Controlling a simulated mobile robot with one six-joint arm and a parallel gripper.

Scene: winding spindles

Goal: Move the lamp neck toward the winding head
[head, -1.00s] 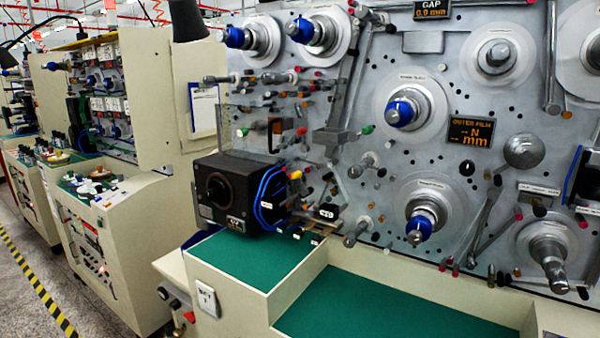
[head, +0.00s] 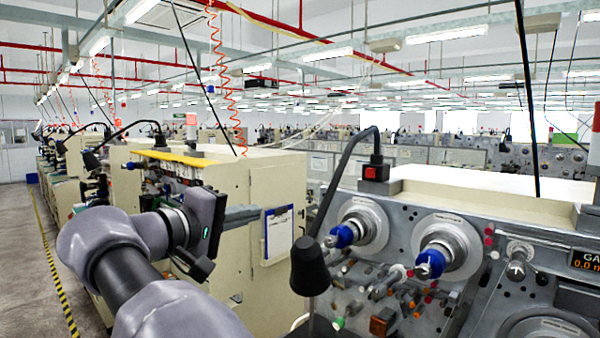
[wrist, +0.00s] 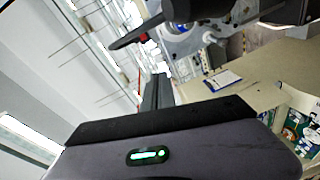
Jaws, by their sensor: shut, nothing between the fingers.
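The black lamp rises from a base with a red button (head: 376,172) on top of the nearest machine. Its thin, curved lamp neck (head: 343,185) bends over to the left and down to a cone-shaped lamp head (head: 309,266). The lamp head hangs in front of the machine's left edge, near the blue-capped spindles (head: 341,236). My gripper (head: 190,270) is to the left of the lamp head, apart from it, with clear space between. Its fingers (wrist: 157,90) look shut and empty in the wrist view. I cannot tell which part is the winding head.
A cream cabinet with a clipboard (head: 278,232) stands behind my gripper; the clipboard also shows in the wrist view (wrist: 223,80). Several spindles and guide pins stick out of the grey machine face. A yellow-black floor stripe (head: 52,255) runs along the open aisle at left.

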